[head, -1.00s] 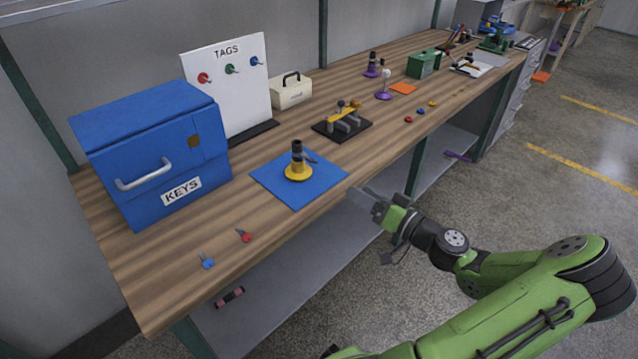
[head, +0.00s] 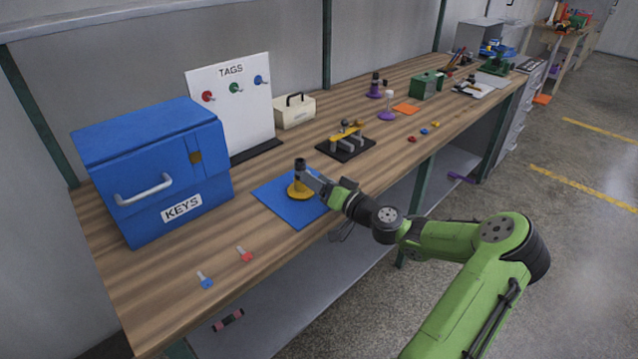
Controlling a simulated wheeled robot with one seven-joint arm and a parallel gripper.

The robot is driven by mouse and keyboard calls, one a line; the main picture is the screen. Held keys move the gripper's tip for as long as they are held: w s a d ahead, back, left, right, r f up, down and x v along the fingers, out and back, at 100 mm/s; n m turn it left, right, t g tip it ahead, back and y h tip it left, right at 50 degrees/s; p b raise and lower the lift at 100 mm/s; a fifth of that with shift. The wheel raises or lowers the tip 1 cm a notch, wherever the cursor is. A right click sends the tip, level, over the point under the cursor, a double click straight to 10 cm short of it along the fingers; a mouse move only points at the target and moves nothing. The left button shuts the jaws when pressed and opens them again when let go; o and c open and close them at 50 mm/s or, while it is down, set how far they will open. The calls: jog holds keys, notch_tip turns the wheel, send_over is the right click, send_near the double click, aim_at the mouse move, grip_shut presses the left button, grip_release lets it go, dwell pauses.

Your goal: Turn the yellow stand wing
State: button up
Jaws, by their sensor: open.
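The yellow stand (head: 295,193) stands upright on the blue mat (head: 276,207) on the workbench. It has a round yellow base and a black upright post (head: 300,167). My gripper (head: 314,180) is open and reaches in from the right, with its fingers close beside the post. The fingers cover the side of the stand where the wing is, so the wing is hidden or cannot be told apart from them. I cannot tell whether the fingers touch it or stand around it.
A blue KEYS box (head: 150,150) stands left of the mat. A white TAGS board (head: 232,100) is behind. A black plate with a yellow-armed fixture (head: 346,142) is behind right.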

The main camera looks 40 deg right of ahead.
jog(key=c, duration=1.1)
jog(key=shift+o, duration=0.2)
jog(key=m+p, duration=0.3)
jog(key=shift+r, duration=0.1)
jog(key=shift+m+p, duration=0.95)
jog(key=shift+m, duration=0.75)
